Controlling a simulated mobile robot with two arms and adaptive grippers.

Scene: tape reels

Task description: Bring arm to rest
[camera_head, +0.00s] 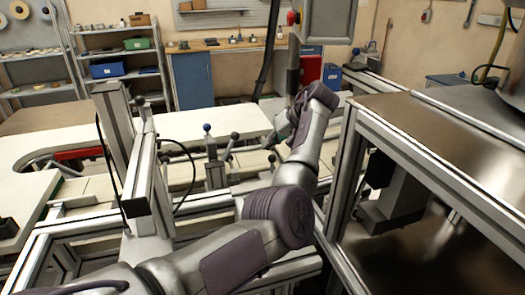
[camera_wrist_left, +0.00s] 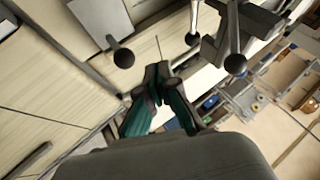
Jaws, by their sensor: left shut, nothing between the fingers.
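My left arm (camera_head: 292,212) comes in from the lower left, bends at a purple-grey elbow and reaches up toward the middle of the head view. My left gripper (camera_head: 280,130) is at its far end, small and partly hidden by the wrist, over the pale worktop. In the left wrist view the gripper (camera_wrist_left: 157,72) shows its dark fingertips together with green finger sides. It is shut and holds nothing. My right gripper does not show in either view.
Ball-ended clamp levers (camera_head: 207,128) stand on the aluminium frame left of the gripper; they also show near the fingers in the left wrist view (camera_wrist_left: 235,64). A metal-topped frame table (camera_head: 440,130) stands close on the right. Shelves (camera_head: 120,60) stand at the back left.

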